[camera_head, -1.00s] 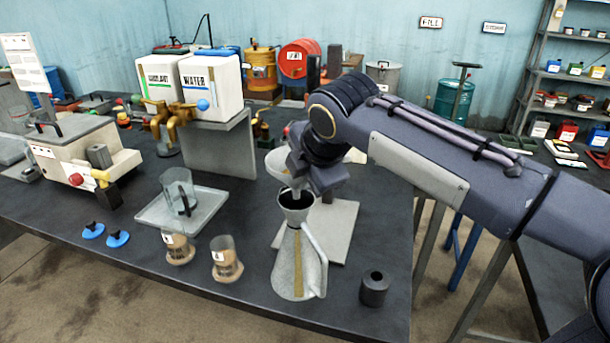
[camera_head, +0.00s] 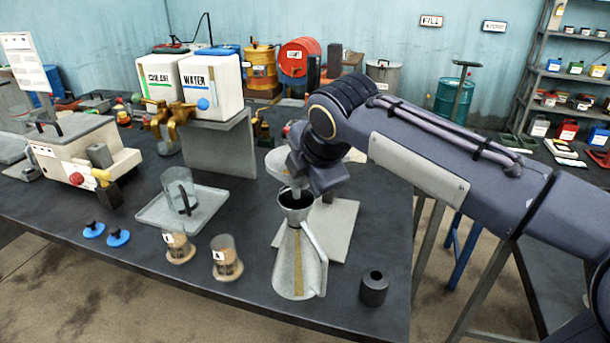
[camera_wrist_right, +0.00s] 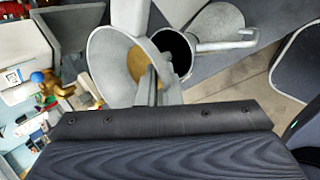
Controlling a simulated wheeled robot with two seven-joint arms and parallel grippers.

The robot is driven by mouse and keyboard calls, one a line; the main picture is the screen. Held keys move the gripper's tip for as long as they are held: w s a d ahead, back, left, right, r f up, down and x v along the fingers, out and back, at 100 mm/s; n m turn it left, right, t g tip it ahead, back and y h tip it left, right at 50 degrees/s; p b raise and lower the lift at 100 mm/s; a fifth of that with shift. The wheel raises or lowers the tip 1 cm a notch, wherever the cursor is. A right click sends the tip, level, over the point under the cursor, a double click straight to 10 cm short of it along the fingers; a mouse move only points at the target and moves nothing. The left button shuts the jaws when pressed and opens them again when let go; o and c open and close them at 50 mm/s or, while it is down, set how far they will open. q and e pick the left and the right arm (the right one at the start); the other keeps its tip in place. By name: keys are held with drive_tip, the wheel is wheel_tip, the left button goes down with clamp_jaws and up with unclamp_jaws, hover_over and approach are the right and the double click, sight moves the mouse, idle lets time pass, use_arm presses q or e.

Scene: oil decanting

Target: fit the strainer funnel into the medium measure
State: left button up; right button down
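The strainer funnel (camera_head: 277,162) is a pale grey cone; in the right wrist view (camera_wrist_right: 112,62) its bowl shows a gold mesh inside. My right gripper (camera_head: 303,180) is at the funnel's rim and appears shut on it, holding it raised. The measure (camera_head: 291,272), a grey metal cone-shaped jug with a side handle and gold strip, stands upright on the bench below. Its dark open mouth shows beside the funnel in the right wrist view (camera_wrist_right: 178,50). The funnel's spout is just above the mouth; whether its tip is inside I cannot tell. My left gripper is out of view.
A grey plate (camera_head: 345,233) lies behind the measure, and a dark ring-shaped block (camera_head: 374,288) stands to its right. Two small cups (camera_head: 227,262) stand to the left. A clear jug (camera_head: 178,190) sits on a tray (camera_head: 152,217). White containers (camera_head: 212,88) stand on a raised stand behind.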

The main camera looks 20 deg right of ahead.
drive_tip(key=shift+f, duration=0.2)
drive_tip(key=shift+f+b, duration=1.6)
drive_tip(key=shift+f, duration=0.35)
drive_tip(key=c, duration=1.6)
unclamp_jaws()
drive_tip(key=shift+o, duration=0.3)
drive_tip(key=shift+s+f, duration=0.1)
drive_tip(key=shift+f, duration=0.15)
drive_tip(key=v, duration=0.8)
drive_tip(key=shift+r, duration=0.4)
